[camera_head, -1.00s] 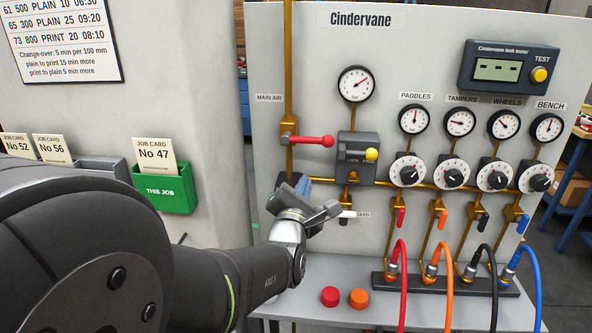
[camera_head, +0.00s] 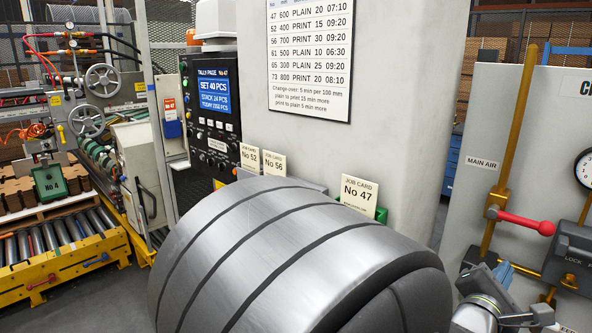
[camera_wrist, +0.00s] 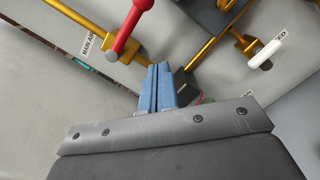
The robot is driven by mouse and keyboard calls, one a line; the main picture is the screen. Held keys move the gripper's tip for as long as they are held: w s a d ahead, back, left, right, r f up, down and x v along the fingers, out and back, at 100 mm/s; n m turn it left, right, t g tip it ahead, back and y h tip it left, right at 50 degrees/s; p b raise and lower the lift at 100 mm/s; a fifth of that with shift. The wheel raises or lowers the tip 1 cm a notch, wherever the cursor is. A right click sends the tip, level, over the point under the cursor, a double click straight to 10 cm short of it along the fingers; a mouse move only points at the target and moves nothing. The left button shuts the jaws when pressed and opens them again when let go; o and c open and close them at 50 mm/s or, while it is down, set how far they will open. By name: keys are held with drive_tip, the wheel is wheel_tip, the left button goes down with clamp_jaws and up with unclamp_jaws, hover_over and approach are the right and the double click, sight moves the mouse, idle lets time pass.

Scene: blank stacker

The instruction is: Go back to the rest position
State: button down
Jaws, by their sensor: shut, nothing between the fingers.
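My gripper (camera_wrist: 157,88) shows in the wrist view with its two blue fingers pressed together and nothing between them. It points at the grey air panel (camera_wrist: 215,75), near the red main air handle (camera_wrist: 131,27) and a black block on the brass piping. In the head view the gripper's blue finger part (camera_head: 504,274) shows at the lower right, below the red main air handle (camera_head: 526,223); its fingertips are not clear there. My large grey arm link fills the lower middle of the head view and hides what is behind it.
The air panel (camera_head: 545,130) with brass pipes and a gauge stands at the right. A grey column with a schedule sheet (camera_head: 310,50) and job cards (camera_head: 358,195) is in the middle. A control panel (camera_head: 212,100) and a yellow-framed roller conveyor (camera_head: 60,262) stand at the left.

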drive_tip(key=w+d+r, duration=0.3)
drive_tip(key=d+r, duration=0.1)
drive_tip(key=d, duration=0.3)
drive_tip(key=shift+w+d, duration=0.15)
drive_tip(key=shift+w, duration=0.05)
